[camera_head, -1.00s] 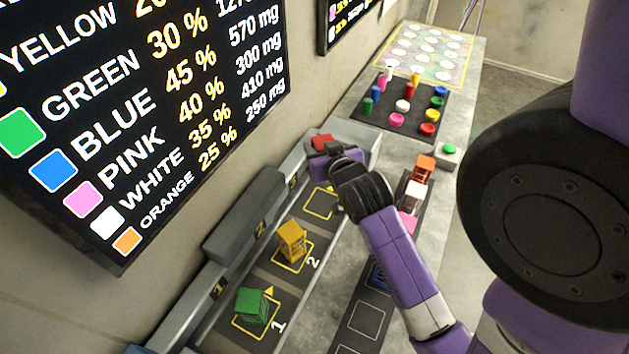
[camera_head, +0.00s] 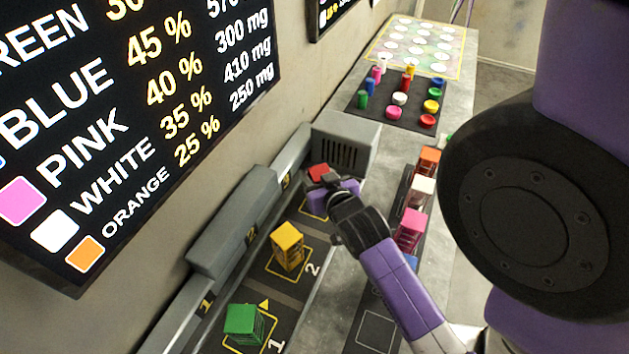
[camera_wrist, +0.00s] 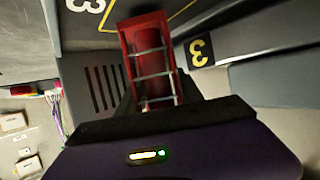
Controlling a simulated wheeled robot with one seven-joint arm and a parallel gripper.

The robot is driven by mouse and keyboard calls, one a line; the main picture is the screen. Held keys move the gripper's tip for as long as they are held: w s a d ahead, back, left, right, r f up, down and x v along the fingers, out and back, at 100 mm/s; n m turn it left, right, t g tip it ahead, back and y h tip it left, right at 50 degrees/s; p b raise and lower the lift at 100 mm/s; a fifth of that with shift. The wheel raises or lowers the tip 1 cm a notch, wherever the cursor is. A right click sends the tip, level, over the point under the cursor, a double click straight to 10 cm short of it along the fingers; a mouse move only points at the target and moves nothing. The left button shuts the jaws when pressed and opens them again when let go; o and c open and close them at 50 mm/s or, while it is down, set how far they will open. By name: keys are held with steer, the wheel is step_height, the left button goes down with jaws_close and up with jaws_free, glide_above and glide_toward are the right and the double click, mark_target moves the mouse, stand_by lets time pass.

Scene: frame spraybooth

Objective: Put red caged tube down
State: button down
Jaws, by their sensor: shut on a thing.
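The red caged tube (camera_head: 318,171) is held in my gripper (camera_head: 331,183), above the square at station 3. In the wrist view the tube (camera_wrist: 152,65) has a red frame with pale bars around a red cylinder, and my gripper (camera_wrist: 150,108) is shut on it. The yellow outline of the station 3 square (camera_wrist: 183,16) shows beyond the tube there. My gripper hides much of that square in the head view, and I cannot tell whether the tube touches the surface.
A yellow caged tube (camera_head: 288,246) stands at square 2 and a green one (camera_head: 246,324) at square 1. A grey vented box (camera_head: 345,142) stands just behind my gripper. Orange (camera_head: 428,159), white (camera_head: 421,191) and pink (camera_head: 410,230) caged tubes stand to the right.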

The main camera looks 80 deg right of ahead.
steer(key=shift+f, duration=0.35)
steer(key=shift+f, duration=0.1)
steer(key=shift+f, duration=0.15)
steer(key=c, duration=0.8)
jaws_free()
steer(key=shift+o, duration=0.2)
steer(key=shift+r, duration=0.3)
steer(key=shift+s+a, duration=0.15)
steer(key=shift+a, duration=0.1)
steer(key=v, duration=1.1)
steer(key=shift+a+r, duration=0.15)
